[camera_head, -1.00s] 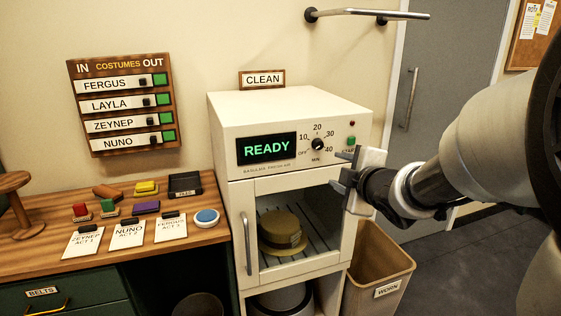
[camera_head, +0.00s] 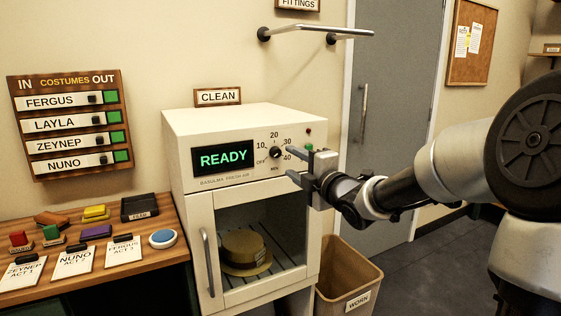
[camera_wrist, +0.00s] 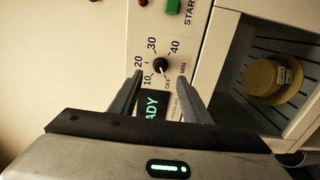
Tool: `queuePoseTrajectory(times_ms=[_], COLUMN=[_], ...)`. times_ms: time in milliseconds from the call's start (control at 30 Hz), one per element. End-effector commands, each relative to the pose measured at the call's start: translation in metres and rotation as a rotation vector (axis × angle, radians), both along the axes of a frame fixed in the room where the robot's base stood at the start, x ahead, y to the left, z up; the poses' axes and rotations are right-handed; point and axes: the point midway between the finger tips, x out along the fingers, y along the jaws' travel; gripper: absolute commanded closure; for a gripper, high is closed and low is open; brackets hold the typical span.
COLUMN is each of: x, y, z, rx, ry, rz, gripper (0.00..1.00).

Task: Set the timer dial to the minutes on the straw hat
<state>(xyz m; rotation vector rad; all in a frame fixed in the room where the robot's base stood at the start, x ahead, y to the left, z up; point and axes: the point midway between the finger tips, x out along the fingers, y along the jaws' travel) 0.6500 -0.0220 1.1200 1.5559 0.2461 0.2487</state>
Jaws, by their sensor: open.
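The timer dial (camera_head: 275,152) is a small black knob on the white machine's front panel, ringed by OFF, 10, 20, 30 and 40. In the wrist view the dial (camera_wrist: 160,66) shows beyond and between my fingertips, and its white mark seems to point toward OFF. The straw hat (camera_head: 243,251) sits on a slatted shelf behind the machine's clear door. It also shows in the wrist view (camera_wrist: 275,78) with a label too small to read. My gripper (camera_head: 291,163) is open and empty, just right of the dial, in front of the panel.
The machine's display (camera_head: 224,158) reads READY. A green START button (camera_head: 309,147) and a red lamp (camera_head: 308,131) sit right of the dial. A door handle (camera_head: 208,263) stands at the door's left. A WORN bin (camera_head: 346,290) is at lower right.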

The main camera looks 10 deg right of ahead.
Motion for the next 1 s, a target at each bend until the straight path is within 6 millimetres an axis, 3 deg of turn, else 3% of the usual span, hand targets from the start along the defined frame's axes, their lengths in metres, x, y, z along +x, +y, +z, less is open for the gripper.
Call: queuePoseTrajectory(times_ms=[100,333,767,1000], x=[0.025,0.058,0.069,0.069], y=[0.009,0.019,0.022,0.022], z=[-0.002,-0.001,0.0,0.0], rx=[0.005,0.003,0.0,0.001], ry=[0.0,0.0,0.002,0.001], rz=[0.003,0.001,-0.001,-0.001], gripper=[0.57,0.57,0.57,0.94])
